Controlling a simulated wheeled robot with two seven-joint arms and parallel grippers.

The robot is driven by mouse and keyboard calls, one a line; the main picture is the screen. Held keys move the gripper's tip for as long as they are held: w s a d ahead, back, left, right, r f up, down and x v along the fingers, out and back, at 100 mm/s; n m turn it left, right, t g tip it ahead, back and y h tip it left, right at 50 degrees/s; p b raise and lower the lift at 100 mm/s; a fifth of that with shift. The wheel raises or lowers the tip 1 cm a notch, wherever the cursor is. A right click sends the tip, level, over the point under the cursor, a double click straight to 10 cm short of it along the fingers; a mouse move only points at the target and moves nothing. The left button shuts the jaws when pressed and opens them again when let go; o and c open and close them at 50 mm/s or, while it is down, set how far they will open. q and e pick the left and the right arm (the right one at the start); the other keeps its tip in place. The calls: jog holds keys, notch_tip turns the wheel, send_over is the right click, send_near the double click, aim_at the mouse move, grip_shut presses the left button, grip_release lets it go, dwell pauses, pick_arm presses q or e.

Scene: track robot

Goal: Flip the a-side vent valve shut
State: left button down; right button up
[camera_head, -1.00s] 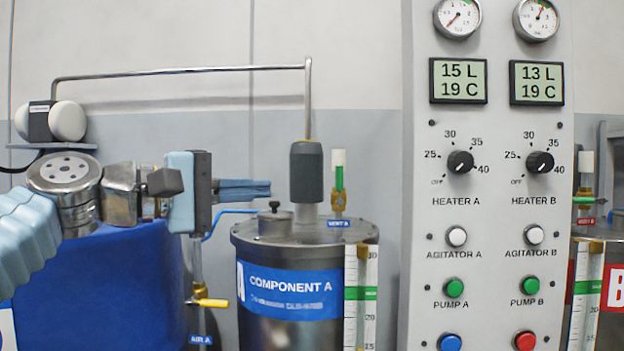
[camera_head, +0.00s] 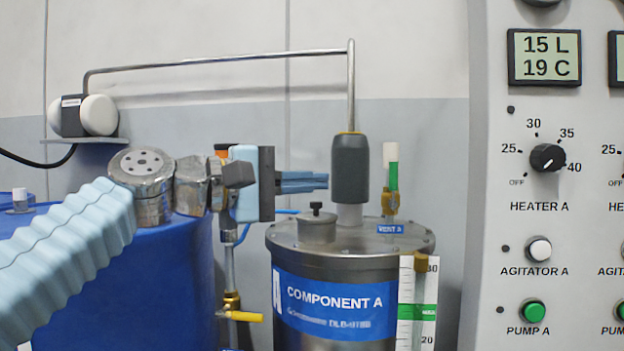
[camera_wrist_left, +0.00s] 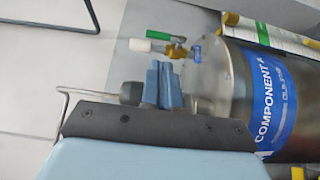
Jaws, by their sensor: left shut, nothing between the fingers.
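The a-side vent valve (camera_head: 388,200) stands on the lid of the Component A tank (camera_head: 350,262). It has a brass body, a white top and a green lever (camera_head: 394,178) that points up along its stem. A blue "VENT A" tag sits at its foot. In the left wrist view the valve (camera_wrist_left: 180,49) and its green lever (camera_wrist_left: 165,35) lie beyond the fingertips. My left gripper (camera_head: 326,181) is shut and empty, left of the valve and apart from it. Its blue fingers also show in the left wrist view (camera_wrist_left: 160,66). My right gripper is not in view.
A dark grey agitator motor (camera_head: 350,170) stands on the lid between my left fingertips and the valve. A bent pipe (camera_head: 220,63) rises from it. A yellow-handled air valve (camera_head: 243,316) is lower left. The control panel (camera_head: 545,235) stands at right, a blue drum (camera_head: 150,270) at left.

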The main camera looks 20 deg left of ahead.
aim_at(393, 183)
pick_arm(q)
jog(key=p+x, duration=0.1)
jog(key=x, duration=1)
jog(key=shift+p, duration=0.3)
jog(key=shift+a+r, duration=0.1)
